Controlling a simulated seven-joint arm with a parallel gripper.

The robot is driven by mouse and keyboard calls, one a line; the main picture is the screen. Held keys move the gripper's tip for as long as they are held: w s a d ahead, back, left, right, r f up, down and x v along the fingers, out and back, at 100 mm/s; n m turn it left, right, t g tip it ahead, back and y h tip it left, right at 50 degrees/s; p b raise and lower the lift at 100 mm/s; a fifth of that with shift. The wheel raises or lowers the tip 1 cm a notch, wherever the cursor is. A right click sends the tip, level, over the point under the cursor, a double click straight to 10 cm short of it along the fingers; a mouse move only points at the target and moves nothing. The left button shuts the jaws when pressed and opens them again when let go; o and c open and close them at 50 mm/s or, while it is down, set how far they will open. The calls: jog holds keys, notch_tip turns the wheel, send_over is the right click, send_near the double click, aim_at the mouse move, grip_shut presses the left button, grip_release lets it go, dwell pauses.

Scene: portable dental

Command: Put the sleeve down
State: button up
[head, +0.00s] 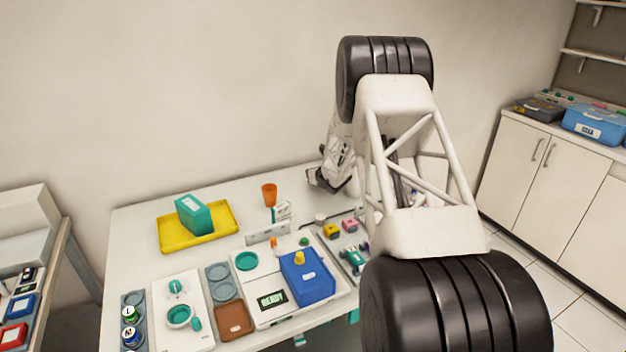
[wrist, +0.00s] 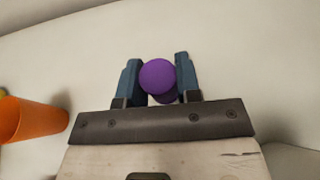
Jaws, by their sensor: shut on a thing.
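My gripper (wrist: 157,60) is shut on a purple round-ended thing (wrist: 158,78), which I take to be the sleeve. It sits between the two blue-grey fingers in the wrist view, with its round end facing the camera. A pale surface lies behind it; I cannot tell whether it touches that surface. In the head view my gripper (head: 324,181) is over the back part of the white table, right of the orange cup. The sleeve cannot be made out there.
The orange cup (head: 269,194) stands close by and shows at the left of the wrist view (wrist: 32,120). A yellow tray (head: 223,212) holds a teal box (head: 195,215). A blue box (head: 306,278) stands nearer the front. White table (head: 140,245) is bare around the yellow tray.

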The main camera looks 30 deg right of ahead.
aim_at(313, 187)
jog(key=shift+w+d, duration=0.3)
jog(key=shift+w, duration=0.5)
jog(key=shift+f, duration=0.15)
jog(key=shift+f, duration=1.65)
jog(key=shift+f, duration=0.15)
jog(key=o, duration=0.9)
jog(key=shift+s+r, duration=0.1)
jog(key=shift+r, duration=0.15)
jog(key=shift+v, duration=5.9)
jog(key=shift+f, duration=0.1)
jog(key=shift+a, duration=0.1)
